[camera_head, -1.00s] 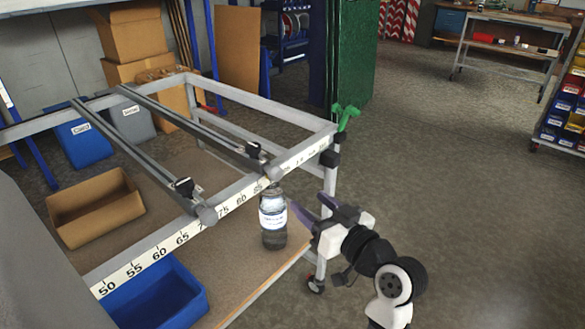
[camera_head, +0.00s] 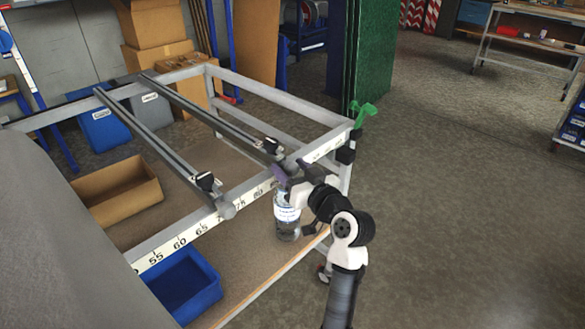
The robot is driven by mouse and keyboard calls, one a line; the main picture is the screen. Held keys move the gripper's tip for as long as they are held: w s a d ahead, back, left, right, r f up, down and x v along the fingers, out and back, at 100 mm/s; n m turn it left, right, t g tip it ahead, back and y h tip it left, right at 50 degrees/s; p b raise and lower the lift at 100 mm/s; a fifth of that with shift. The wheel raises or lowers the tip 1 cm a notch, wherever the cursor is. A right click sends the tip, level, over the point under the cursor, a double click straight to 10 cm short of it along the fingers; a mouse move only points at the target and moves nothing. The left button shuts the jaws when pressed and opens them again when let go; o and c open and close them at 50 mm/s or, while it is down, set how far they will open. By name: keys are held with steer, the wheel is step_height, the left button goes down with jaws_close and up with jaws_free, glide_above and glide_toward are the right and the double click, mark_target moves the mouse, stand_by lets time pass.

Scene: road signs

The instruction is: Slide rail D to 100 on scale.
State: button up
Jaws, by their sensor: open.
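Two grey rails lie across the frame; I cannot read a letter on either. The right rail (camera_head: 205,116) ends just past 80, with a similar black clamp (camera_head: 271,146). The white scale strip (camera_head: 171,247) runs along the frame's front bar; its far-right numbers are too small to read. My gripper (camera_head: 284,171) is open with its purple fingers at the right rail's near end. I cannot tell whether they touch it.
A bottle (camera_head: 287,216) stands on the lower shelf, below my gripper. A green clamp (camera_head: 365,114) sits at the frame's right corner. A cardboard box (camera_head: 116,193) and a blue bin (camera_head: 184,283) lie to the left. Floor to the right is clear.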

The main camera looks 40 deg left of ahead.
jaws_close()
steer(key=w+b, duration=0.1)
steer(key=w, duration=0.3)
steer(key=w+b, duration=0.1)
steer(key=w, duration=0.3)
steer(key=w+d+b, duration=0.1)
steer(key=w+b, duration=0.1)
steer(key=w, duration=0.2)
jaws_free()
